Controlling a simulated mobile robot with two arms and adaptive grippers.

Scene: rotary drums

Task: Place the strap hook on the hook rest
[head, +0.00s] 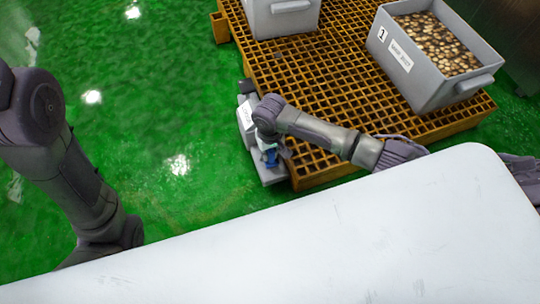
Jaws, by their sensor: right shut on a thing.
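My right arm reaches in from the right, and my right gripper (270,157) is at its end, beside the left edge of the orange grate. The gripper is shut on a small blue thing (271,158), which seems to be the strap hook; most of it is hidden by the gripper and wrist. A grey fixture (245,114) with a white label stands at the grate's left edge, partly behind the wrist. It may be the hook rest, but I cannot tell for sure. Whether the blue thing touches the fixture is unclear. My left arm shows at the left, but its gripper is out of sight.
The orange grate platform (330,100) carries a grey bin (415,75) full of brownish pieces, labelled 1, at the right. Another grey bin (283,20) stands at the top. The green shiny floor (170,110) to the left is clear.

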